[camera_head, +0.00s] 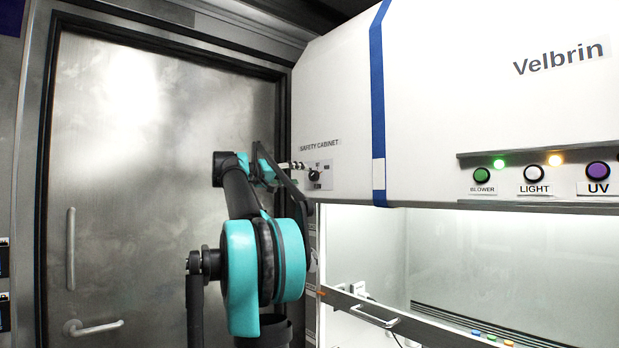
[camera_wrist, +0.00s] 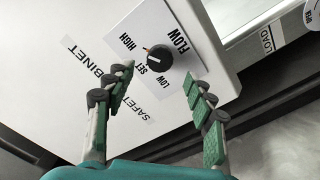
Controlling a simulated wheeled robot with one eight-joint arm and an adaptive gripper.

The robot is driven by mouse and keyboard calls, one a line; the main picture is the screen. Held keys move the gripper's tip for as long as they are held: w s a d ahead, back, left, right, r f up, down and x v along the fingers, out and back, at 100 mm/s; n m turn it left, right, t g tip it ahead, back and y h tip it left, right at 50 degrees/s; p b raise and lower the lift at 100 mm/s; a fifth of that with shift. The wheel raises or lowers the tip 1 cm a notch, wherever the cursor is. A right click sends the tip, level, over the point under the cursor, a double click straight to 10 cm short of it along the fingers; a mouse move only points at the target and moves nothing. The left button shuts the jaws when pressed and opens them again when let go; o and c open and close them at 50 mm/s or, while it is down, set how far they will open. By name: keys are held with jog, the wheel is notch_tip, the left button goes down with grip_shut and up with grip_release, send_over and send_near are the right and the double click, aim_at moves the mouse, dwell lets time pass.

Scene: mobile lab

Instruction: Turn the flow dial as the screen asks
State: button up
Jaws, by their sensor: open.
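The flow dial is a round black knob (camera_wrist: 159,58) on a white plate (camera_wrist: 180,17) marked FLOW, HIGH, SET and LOW. The dial also shows in the head view (camera_head: 314,175), on the cabinet's left front panel. I cannot make out for sure where its pointer stands. My gripper (camera_wrist: 160,75) is open, its two green-padded fingers on either side of and just short of the dial, with a visible gap to it. In the head view my gripper (camera_head: 298,166) is at the panel, beside the dial. No readable screen shows.
The white safety cabinet (camera_head: 470,95) fills the right, with BLOWER (camera_head: 482,175), LIGHT (camera_head: 534,174) and UV (camera_head: 597,172) buttons. A green and an amber lamp are lit above them. Its lit work opening lies below. A metal door (camera_head: 150,170) stands at left.

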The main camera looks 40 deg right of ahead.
aim_at(311, 176)
jog(key=d, duration=0.6)
jog(key=shift+w, duration=0.25)
jog(key=c, duration=1.1)
